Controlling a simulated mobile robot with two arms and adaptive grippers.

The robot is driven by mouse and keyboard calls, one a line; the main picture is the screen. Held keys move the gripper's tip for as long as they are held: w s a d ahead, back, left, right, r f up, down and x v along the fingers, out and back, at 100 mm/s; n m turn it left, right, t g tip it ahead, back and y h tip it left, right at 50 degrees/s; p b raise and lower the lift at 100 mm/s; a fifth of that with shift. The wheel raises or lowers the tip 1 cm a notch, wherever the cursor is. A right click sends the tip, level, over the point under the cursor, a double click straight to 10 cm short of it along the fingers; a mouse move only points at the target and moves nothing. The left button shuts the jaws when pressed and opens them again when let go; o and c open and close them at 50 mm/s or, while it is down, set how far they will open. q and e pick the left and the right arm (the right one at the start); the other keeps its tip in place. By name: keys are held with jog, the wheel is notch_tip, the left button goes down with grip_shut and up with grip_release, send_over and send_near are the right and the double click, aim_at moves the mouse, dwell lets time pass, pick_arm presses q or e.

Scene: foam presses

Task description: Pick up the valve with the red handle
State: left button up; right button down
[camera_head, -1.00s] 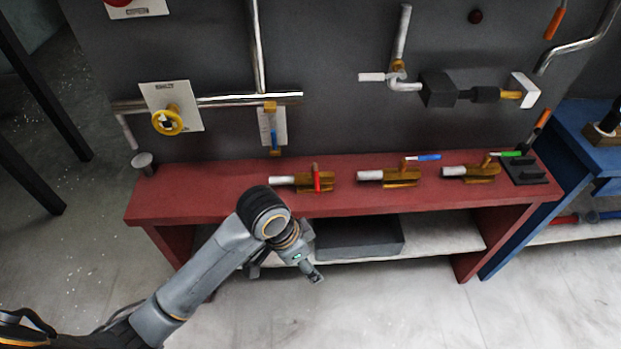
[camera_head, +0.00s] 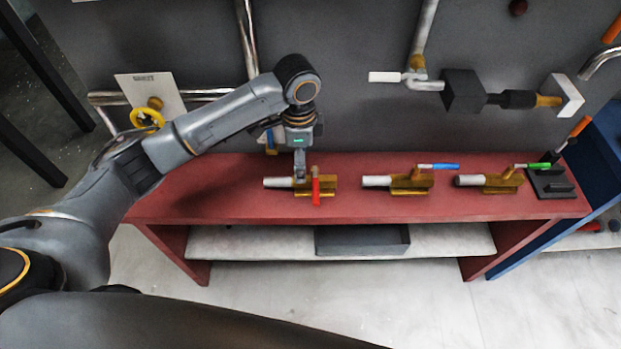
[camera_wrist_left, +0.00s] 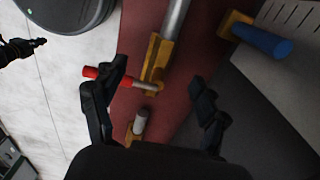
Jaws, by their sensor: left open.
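The valve with the red handle lies on the red bench; its brass body (camera_head: 326,183) and pale pipe end (camera_head: 277,182) show, with the red handle (camera_head: 316,191) pointing to the front. My left gripper (camera_head: 300,176) is right over it, pointing down. In the left wrist view my open fingers (camera_wrist_left: 155,103) stand either side of the brass body (camera_wrist_left: 156,62). The red handle (camera_wrist_left: 92,72) reaches out to the left, past the left finger, which overlaps its stem. Contact cannot be told. A dark jointed shape (camera_wrist_left: 20,46) at the left edge may be my right gripper.
The red bench (camera_head: 225,190) also holds a blue-handled valve (camera_head: 410,183) and a green-handled valve (camera_head: 500,182), to the right. A wall valve with a blue handle (camera_wrist_left: 262,40) is close beside my left gripper. A yellow wheel (camera_head: 147,119) is on the wall.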

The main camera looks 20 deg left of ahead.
aim_at(327, 183)
pick_arm(q)
notch_tip(327, 183, down, 3)
jog(key=shift+w+f, duration=0.25)
jog(key=shift+f, duration=0.8)
notch_tip(327, 183, down, 4)
jog(key=shift+w+r+p, duration=0.1)
jog(key=shift+r+p, duration=0.1)
jog(key=shift+p, duration=0.25)
jog(key=shift+f, duration=0.3)
jog(key=shift+c, duration=0.7)
grip_shut()
pick_arm(e)
jog(key=shift+w+r, duration=0.4)
jog(key=shift+r, duration=0.05)
